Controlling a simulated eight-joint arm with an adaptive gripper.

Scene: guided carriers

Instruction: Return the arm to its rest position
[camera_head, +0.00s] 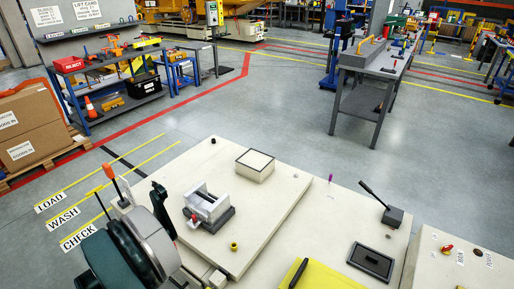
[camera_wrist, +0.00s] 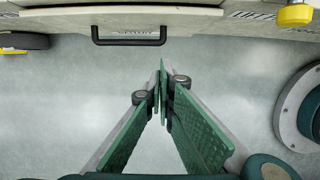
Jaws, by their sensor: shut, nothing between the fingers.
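My gripper (camera_wrist: 163,85) shows in the wrist view with its two green fingers meeting at the tips. It is shut and empty. It hangs over bare grey floor, below a pale panel edge with a black handle (camera_wrist: 128,41). The fingertips appear apart from the handle. In the head view, dark green and grey links of my arm (camera_head: 130,245) fill the lower left, beside the cream worktop (camera_head: 190,160). The fingertips cannot be made out in that view.
The worktop carries a grey vise (camera_head: 207,206), a square box (camera_head: 255,165) and a yellow ring (camera_head: 234,246). To the right are a black lever box (camera_head: 392,216), a black tray (camera_head: 370,263) and a yellow mat (camera_head: 335,276). Open floor (camera_head: 270,105) lies beyond.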

